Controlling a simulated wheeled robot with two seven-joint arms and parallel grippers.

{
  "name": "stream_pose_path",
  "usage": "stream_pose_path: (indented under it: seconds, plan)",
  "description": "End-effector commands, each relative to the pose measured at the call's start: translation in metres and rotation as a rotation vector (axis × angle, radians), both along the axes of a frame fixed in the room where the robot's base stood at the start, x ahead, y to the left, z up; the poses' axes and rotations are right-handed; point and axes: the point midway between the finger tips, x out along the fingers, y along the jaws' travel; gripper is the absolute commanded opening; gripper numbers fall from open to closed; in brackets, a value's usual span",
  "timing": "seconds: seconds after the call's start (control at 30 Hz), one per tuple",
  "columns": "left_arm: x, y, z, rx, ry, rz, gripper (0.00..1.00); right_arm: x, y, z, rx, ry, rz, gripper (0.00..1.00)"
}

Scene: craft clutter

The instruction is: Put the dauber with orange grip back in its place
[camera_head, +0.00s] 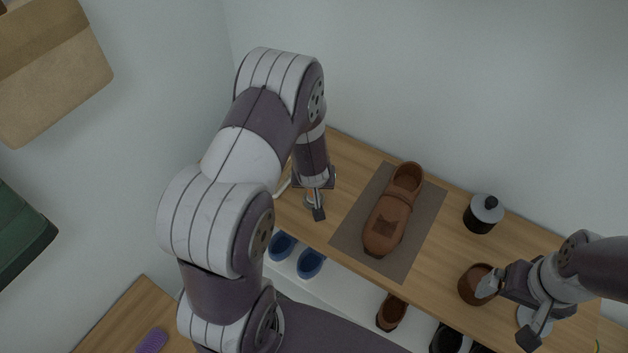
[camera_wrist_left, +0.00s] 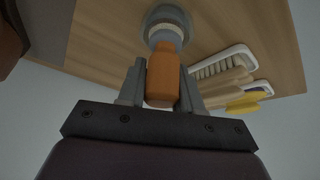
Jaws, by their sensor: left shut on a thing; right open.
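The dauber with orange grip (camera_wrist_left: 163,78) is between the two fingers of my left gripper (camera_wrist_left: 160,85) in the left wrist view. Its far end meets a round grey piece (camera_wrist_left: 165,18) at the wooden shelf top; I cannot tell whether this is its holder or part of the dauber. My right gripper (camera_head: 508,312) is open at the right, one finger over a brown bowl (camera_head: 467,287).
A brown shoe (camera_head: 387,222) lies on a grey mat (camera_head: 350,235). A dark jar with a grey lid (camera_head: 485,212) stands behind the bowl. Blue shoes (camera_head: 311,262) sit on the lower shelf.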

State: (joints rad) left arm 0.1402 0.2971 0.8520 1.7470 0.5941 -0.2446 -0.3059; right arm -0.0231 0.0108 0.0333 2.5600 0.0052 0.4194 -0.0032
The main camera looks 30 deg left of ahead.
Motion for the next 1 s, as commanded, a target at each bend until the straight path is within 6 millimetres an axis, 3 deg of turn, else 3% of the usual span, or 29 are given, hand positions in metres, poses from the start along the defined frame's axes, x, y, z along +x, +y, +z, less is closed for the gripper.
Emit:
stream_pose_path:
  seconds: [0.2, 0.23, 0.3, 0.67, 0.77, 1.0]
  plan:
    - [0.000, 0.000, -0.005, 0.000, 0.000, 0.000, 0.00, 0.000, 0.000, -0.004, 0.000, 0.000, 0.000, 1.00]
    - [0.000, 0.000, -0.005, 0.000, 0.000, 0.000, 0.41, 0.000, 0.000, -0.004, 0.000, 0.000, 0.000, 1.00]
    - [0.000, 0.000, -0.004, 0.000, 0.000, 0.000, 0.64, 0.000, 0.000, -0.003, 0.000, 0.000, 0.000, 1.00]
    - [-0.002, -0.001, 0.001, 0.000, 0.000, -0.001, 0.64, 0.000, 0.000, -0.002, 0.000, 0.000, 0.000, 1.00]
    - [-0.007, -0.004, 0.016, 0.000, -0.002, -0.001, 0.64, 0.000, 0.000, 0.002, 0.000, 0.000, 0.000, 1.00]
    - [-0.033, -0.016, 0.073, 0.000, -0.002, -0.001, 0.64, 0.000, 0.000, 0.019, 0.000, 0.000, 0.000, 1.00]
